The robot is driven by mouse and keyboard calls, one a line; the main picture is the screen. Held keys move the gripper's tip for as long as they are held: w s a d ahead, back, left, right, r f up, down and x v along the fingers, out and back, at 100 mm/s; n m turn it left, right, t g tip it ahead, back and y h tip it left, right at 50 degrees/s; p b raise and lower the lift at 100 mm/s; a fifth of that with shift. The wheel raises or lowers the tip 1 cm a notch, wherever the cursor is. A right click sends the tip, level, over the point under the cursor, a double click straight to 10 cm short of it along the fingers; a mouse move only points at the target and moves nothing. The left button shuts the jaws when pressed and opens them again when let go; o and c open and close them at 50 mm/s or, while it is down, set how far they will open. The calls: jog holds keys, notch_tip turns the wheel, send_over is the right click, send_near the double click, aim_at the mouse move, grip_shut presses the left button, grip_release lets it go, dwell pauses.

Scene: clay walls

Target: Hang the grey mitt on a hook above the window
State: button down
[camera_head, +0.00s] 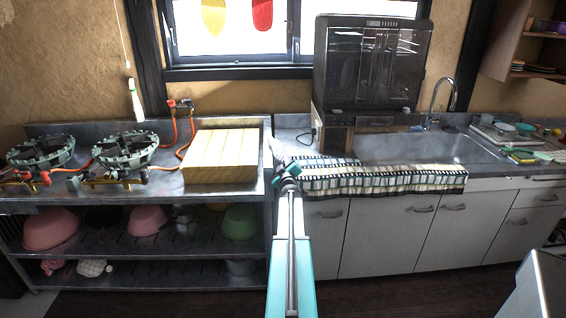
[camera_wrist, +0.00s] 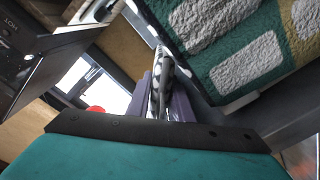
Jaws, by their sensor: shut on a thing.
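My gripper (camera_head: 280,163) is in front of the counter, between the stove bench and the sink. In the wrist view its fingers (camera_wrist: 165,100) are shut on a thin grey-and-white thing, which I take to be the grey mitt (camera_wrist: 163,75). In the head view a pale part of the mitt (camera_head: 277,149) shows just above the gripper, blurred against the counter. A yellow mitt (camera_head: 213,14) and a red mitt (camera_head: 262,13) hang in front of the window (camera_head: 236,42). The hooks are above the head view's top edge and hidden.
A checkered towel (camera_head: 380,180) lies over the counter's front edge, close to my gripper; it fills the upper right of the wrist view (camera_wrist: 240,65). A dark glass-fronted cabinet (camera_head: 368,65) stands before the window's right side. A wooden block (camera_head: 222,157) and gas burners (camera_head: 125,153) are at left.

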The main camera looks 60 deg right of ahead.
jog(key=shift+f, duration=0.2)
jog(key=c, duration=1.6)
grip_release()
jog(key=shift+o, duration=0.2)
jog(key=b+v, duration=0.1)
jog(key=v, duration=1.2)
jog(key=shift+s+a+b, duration=0.25)
jog(key=shift+s+b, duration=0.05)
jog(key=shift+s, duration=0.05)
